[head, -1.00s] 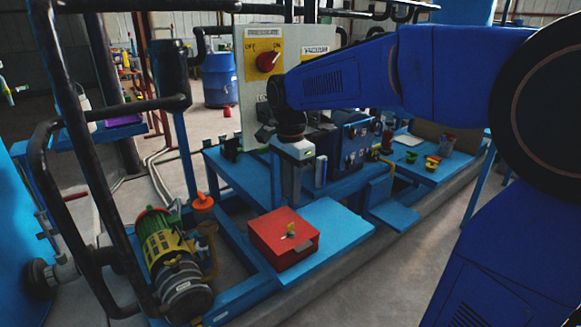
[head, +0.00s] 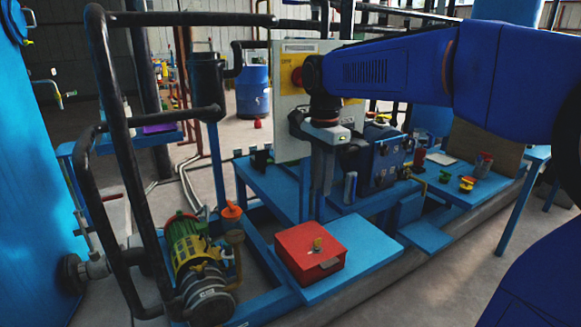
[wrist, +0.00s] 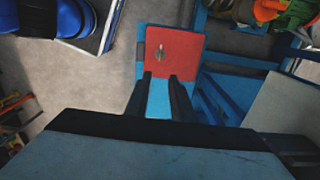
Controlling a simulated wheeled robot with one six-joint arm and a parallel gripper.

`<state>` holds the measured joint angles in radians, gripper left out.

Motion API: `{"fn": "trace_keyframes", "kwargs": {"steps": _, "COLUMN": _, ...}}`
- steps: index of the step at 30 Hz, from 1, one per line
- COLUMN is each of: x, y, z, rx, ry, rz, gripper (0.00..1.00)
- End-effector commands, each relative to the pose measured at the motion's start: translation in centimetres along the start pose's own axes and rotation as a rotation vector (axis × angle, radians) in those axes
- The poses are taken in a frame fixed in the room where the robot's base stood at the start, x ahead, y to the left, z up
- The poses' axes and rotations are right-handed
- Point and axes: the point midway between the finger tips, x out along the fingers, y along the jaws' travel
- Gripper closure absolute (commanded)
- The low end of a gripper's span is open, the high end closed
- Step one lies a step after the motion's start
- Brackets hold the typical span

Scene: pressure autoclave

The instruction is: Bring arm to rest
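My blue arm reaches in from the right of the head view. My gripper (head: 319,203) hangs from its end, pointing down in front of the pale switch panel (head: 289,130). In the wrist view, the two dark fingers (wrist: 162,78) stand apart with a gap between them and nothing held. The red box (head: 311,258) sits on the blue frame, lower and nearer in the head view. It also shows in the wrist view (wrist: 186,50), beyond the fingertips and apart from them.
Black pipes (head: 120,150) and a green and yellow pump (head: 192,250) stand at the left. The blue bench (head: 262,187) lies behind the gripper, with a dark blue control box (head: 382,160) on it. Small items rest at the right. Grey floor is open at front right.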

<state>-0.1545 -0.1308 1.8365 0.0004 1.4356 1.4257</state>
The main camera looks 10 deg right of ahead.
Motion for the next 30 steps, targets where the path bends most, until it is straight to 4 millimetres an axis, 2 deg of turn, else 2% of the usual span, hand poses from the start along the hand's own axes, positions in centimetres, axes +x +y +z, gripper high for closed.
{"fn": "trace_keyframes", "kwargs": {"steps": 5, "x": 0.2, "y": 1.4, "z": -0.1, "rx": -0.057, "ry": 0.004, "rz": -0.02, "gripper": 0.78}}
{"fn": "trace_keyframes", "kwargs": {"steps": 14, "x": 2.4, "y": 8.8, "z": -0.6, "rx": -0.394, "ry": 0.051, "rz": -0.122, "gripper": 0.78}}
{"fn": "trace_keyframes", "kwargs": {"steps": 23, "x": 6.4, "y": 16.2, "z": -0.5, "rx": -0.762, "ry": 0.152, "rz": -0.21, "gripper": 0.78}}
{"fn": "trace_keyframes", "kwargs": {"steps": 30, "x": 10.5, "y": 21.3, "z": -0.2, "rx": -1.044, "ry": 0.261, "rz": -0.251, "gripper": 0.78}}
